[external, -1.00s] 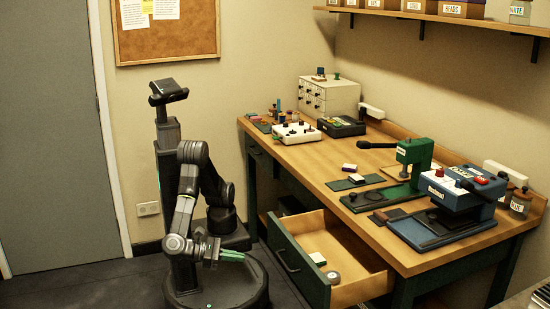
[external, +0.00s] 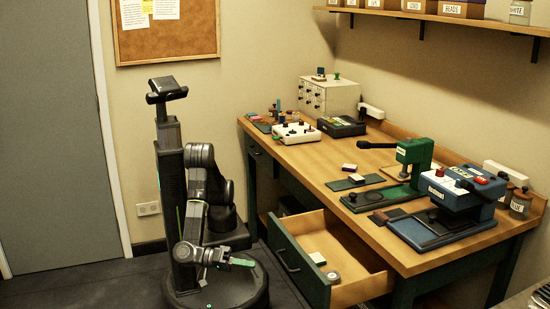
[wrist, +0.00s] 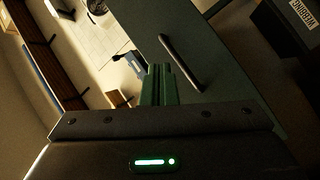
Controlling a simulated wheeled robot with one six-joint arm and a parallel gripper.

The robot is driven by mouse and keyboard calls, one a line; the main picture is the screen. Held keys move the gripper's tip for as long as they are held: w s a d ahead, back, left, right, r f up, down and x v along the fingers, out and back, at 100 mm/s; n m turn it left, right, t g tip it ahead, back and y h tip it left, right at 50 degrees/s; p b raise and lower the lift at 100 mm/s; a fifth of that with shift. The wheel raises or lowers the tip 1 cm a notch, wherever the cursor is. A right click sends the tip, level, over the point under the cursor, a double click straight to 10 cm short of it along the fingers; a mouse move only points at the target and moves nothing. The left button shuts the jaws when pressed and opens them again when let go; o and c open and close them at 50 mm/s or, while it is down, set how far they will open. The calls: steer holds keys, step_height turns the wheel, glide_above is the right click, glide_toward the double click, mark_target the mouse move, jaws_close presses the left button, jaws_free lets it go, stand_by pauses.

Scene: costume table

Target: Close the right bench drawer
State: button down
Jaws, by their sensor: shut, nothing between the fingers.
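The right bench drawer (external: 308,271) is pulled out from the bench, with its green front toward my base. Its dark bar handle (external: 288,261) shows on that front, and also in the wrist view (wrist: 181,62). My gripper (external: 243,262) is shut and empty, a short way left of the drawer front and apart from it in the external view. In the wrist view, my green fingers (wrist: 159,84) are together and point toward the drawer front (wrist: 215,75), beside the handle. Inside the drawer lie a small pale block (external: 317,258) and a round grey item (external: 333,276).
The wooden bench top (external: 300,165) holds a green press (external: 412,160), a blue press (external: 455,195) and a white drawer cabinet (external: 328,96). Another drawer front (external: 258,153) at the bench's far left is shut. Dark floor lies between my base and the bench.

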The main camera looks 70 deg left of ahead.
steer(key=m, duration=0.5)
steer(key=m+g+h+b, duration=0.15)
steer(key=m+h, duration=0.25)
steer(key=m, duration=2.3)
glide_toward(308, 284)
steer(key=d, duration=0.3)
steer(key=w, duration=0.1)
steer(key=w+b, duration=0.1)
steer(key=w, duration=0.1)
steer(key=shift+w+d+r+g, duration=0.15)
steer(key=shift+d+g, duration=0.2)
steer(key=shift+d, duration=0.05)
steer(key=shift+w+r, duration=0.1)
steer(key=shift+w, duration=0.35)
steer(key=shift+w, duration=0.1)
